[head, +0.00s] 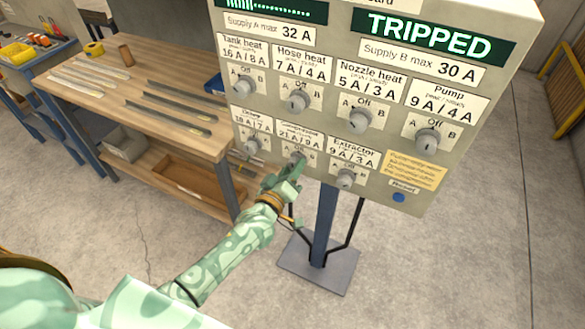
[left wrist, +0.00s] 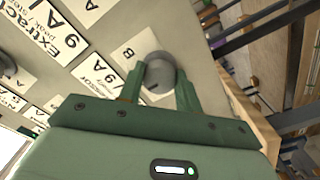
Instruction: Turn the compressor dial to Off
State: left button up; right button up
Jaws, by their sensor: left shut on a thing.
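The compressor dial (head: 297,157) is a round grey knob in the middle of the bottom row of the grey control panel (head: 378,190). Its label reads 21 A / 9 A. My left gripper (head: 291,171) reaches up to it from below in the head view and is shut on it. In the left wrist view the two green fingers of the gripper (left wrist: 160,90) stand on either side of the dial (left wrist: 158,68), with a B mark beside it. The fingers hide part of the dial, and I cannot tell which position it points to. My right gripper is not in view.
The extractor dial (head: 346,178) is close to the right, another dial (head: 252,146) to the left. The display (head: 432,38) reads TRIPPED. A blue button (head: 398,197) sits lower right. A wooden workbench (head: 150,72) stands left; the floor in front is clear.

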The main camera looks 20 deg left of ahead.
pick_arm(q)
jog(key=o, duration=1)
jog(key=s+a+p, duration=0.1)
jog(key=s, duration=1.5)
jog(key=shift+s+a+p, duration=0.15)
jog(key=shift+a+p, duration=0.05)
jog(key=shift+p, duration=0.1)
